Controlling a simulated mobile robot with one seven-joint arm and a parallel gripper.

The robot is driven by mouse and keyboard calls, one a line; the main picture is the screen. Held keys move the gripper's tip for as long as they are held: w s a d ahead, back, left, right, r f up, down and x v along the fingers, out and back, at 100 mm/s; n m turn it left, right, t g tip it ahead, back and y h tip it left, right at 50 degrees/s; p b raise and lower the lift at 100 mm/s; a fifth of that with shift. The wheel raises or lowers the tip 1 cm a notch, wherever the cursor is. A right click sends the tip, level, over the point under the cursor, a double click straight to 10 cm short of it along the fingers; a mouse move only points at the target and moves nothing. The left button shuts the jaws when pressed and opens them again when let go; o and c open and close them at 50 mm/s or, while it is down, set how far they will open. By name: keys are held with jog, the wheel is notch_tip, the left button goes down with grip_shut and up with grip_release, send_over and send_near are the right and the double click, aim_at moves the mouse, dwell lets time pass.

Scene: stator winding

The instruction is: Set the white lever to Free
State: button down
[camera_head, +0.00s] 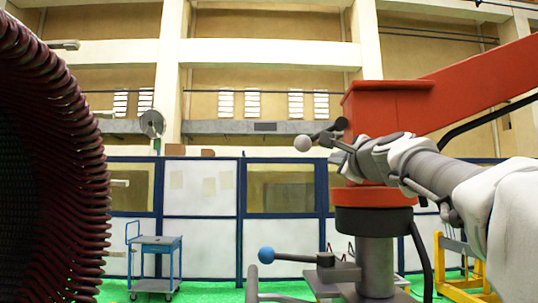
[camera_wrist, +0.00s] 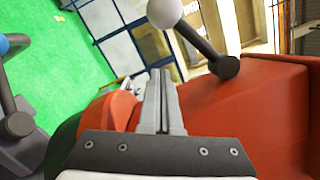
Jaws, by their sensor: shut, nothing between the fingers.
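The white lever has a white ball (camera_head: 303,143) on a dark rod, beside the orange machine head. In the head view the ball sticks out to the left of my gripper (camera_head: 343,146). In the wrist view the white ball (camera_wrist: 164,13) is at the top, and its rod slopes down right to a dark round pivot (camera_wrist: 228,67). My gripper (camera_wrist: 160,74) is shut and empty, its fingertips below the ball and left of the pivot. I cannot tell whether the fingers touch the rod. No Free marking is readable.
The orange arm (camera_head: 470,80) rises to the right behind my arm. A lever with a blue ball (camera_head: 266,255) stands lower on the machine. A large dark-red wound stator (camera_head: 75,150) fills the left edge. A blue trolley (camera_head: 155,263) stands on green floor behind.

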jog(key=a+r+p, duration=0.2)
jog(key=a, duration=0.1)
jog(key=shift+w+a+p, duration=0.2)
jog(key=shift+a+p, duration=0.05)
jog(key=shift+p, duration=0.05)
jog(key=shift+a+r+m, duration=0.1)
jog(key=shift+a+m, duration=0.05)
jog(key=shift+m, duration=0.15)
jog(key=shift+a+r+m, duration=0.2)
jog(key=shift+m, duration=0.2)
notch_tip(320, 180, up, 6)
jog(key=a+m+t+h+p, duration=0.1)
jog(key=m+h+p, duration=0.3)
jog(key=m, duration=0.8)
jog(key=shift+w+a+r, duration=0.2)
jog(key=shift+a, duration=0.45)
jog(key=shift+m, duration=0.3)
